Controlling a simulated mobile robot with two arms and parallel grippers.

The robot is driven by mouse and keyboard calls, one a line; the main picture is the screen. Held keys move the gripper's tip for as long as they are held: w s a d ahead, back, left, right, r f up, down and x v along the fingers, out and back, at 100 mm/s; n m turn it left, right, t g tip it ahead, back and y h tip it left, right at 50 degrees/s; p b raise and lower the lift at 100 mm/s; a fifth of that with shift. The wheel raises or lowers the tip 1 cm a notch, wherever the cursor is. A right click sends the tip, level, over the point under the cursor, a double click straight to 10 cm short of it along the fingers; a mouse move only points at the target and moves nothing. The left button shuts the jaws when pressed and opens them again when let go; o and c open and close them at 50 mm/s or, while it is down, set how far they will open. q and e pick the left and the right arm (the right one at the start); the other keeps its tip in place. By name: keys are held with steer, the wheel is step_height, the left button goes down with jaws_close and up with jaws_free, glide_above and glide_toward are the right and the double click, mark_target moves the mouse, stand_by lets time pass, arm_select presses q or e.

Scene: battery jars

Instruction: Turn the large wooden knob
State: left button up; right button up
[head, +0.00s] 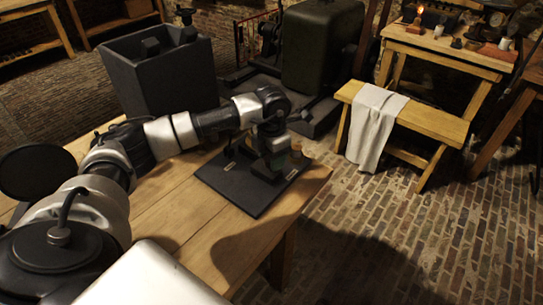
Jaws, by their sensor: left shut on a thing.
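A dark flat board (237,197) lies on the wooden table near its right end, with small pale labels on it. My left gripper (276,164) points down over the back right part of the board. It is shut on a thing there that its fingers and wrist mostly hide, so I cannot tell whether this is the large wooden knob. A small brown, wood-coloured piece (296,148) shows just right of the gripper. I cannot tell whether they touch. My right gripper is not in view.
The wooden table (190,235) is bare in front of the board. A big dark grey bin (160,75) stands behind it. A bench (425,117) with a pale cloth (374,125) stands at the right, with open brick floor in front.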

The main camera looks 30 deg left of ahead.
arm_select(q)
steer(key=o, duration=0.9)
step_height(320, 180, up, 11)
steer(key=shift+f+b, duration=0.1)
steer(key=shift+b, duration=0.2)
